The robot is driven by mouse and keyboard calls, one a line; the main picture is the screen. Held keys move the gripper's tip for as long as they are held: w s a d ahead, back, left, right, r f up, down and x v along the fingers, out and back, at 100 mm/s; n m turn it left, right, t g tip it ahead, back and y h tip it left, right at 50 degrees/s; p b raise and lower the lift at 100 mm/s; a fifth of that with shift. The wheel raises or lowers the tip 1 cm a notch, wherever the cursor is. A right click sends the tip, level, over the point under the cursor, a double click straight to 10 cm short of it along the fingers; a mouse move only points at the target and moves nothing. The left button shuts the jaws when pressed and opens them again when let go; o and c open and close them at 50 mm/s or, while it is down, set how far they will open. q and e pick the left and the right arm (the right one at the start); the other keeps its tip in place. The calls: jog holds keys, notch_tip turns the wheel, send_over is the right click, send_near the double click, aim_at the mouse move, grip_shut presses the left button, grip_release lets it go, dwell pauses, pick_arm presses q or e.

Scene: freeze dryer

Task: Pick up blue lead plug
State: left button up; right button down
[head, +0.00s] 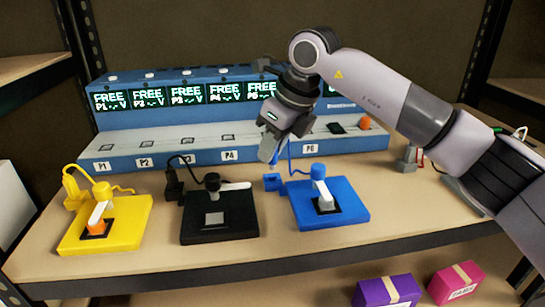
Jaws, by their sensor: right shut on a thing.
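A blue cord runs from there down to the round blue post on the module. A small blue holder block (272,183) stands at the module's left, just below the gripper. Whether the plug is fully clear of this block is hard to tell. My left gripper is not in view.
A yellow module (130,222) and a black module (240,225) with their own leads stand to the left. Behind is a blue-grey port bank (190,150) with labelled ports and FREE displays. Purple (375,293) and pink (452,282) boxes lie below the table.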

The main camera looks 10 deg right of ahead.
pick_arm(q)
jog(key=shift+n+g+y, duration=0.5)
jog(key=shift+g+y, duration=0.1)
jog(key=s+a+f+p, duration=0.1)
jog(key=p, duration=0.1)
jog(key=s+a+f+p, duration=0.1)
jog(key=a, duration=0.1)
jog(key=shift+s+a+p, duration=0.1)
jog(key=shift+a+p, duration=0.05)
jog(key=shift+p, duration=0.25)
pick_arm(e)
notch_tip(320, 180, up, 16)
jog(key=shift+r, duration=0.2)
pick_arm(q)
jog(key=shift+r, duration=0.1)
